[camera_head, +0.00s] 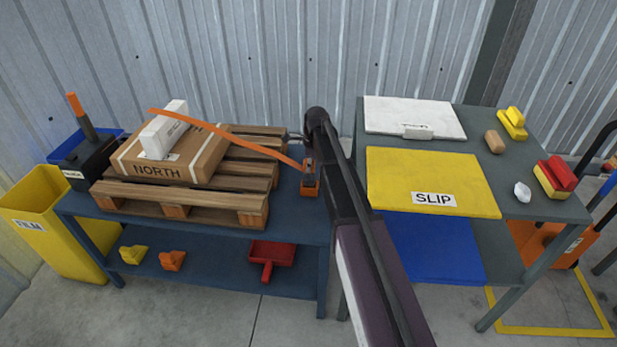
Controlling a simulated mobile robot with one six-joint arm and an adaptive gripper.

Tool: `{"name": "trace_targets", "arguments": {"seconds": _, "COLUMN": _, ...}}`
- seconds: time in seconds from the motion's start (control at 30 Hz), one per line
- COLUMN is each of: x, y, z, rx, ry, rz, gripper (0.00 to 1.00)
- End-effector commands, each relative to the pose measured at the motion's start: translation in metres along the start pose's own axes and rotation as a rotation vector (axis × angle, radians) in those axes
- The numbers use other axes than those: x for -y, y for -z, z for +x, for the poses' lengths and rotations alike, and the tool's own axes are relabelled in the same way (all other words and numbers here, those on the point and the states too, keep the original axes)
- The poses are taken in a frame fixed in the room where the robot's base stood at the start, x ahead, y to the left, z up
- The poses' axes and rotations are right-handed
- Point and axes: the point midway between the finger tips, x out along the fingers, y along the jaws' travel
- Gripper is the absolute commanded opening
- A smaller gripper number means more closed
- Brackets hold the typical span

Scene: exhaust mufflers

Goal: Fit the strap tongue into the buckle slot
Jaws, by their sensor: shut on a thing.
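The orange strap (222,132) runs from the upper left, over the white block and the carton, down to the right. Its right end, where the tongue is, is small and partly hidden near my gripper (303,160). My gripper is shut on that end of the strap, though its fingers are hard to make out behind my arm. Just below is a small orange block with a dark part (310,186), which seems to be the buckle, at the right end of the blue bench. Its slot cannot be made out. I cannot tell whether tongue and buckle touch.
A carton marked NORTH (185,163) with a white block (163,130) lies on a wooden pallet (222,206) on the blue bench (295,228). A yellow FILM bin (60,225) stands left. The right table (545,208) holds a yellow SLIP sheet (425,178) and several small items.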

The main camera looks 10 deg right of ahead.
Motion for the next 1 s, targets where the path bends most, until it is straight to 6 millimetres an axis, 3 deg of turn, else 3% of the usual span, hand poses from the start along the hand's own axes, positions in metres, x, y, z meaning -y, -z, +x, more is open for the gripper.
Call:
{"name": "trace_targets", "arguments": {"seconds": 0.37, "x": 0.000, "y": 0.000, "z": 0.001, "rx": 0.000, "ry": 0.000, "rz": 0.000, "gripper": 0.00}}
{"name": "trace_targets", "arguments": {"seconds": 0.8, "x": 0.000, "y": 0.004, "z": 0.032, "rx": 0.000, "ry": 0.000, "rz": 0.000, "gripper": 0.00}}
{"name": "trace_targets", "arguments": {"seconds": 1.0, "x": 0.001, "y": 0.004, "z": 0.038, "rx": 0.000, "ry": 0.000, "rz": 0.000, "gripper": 0.00}}
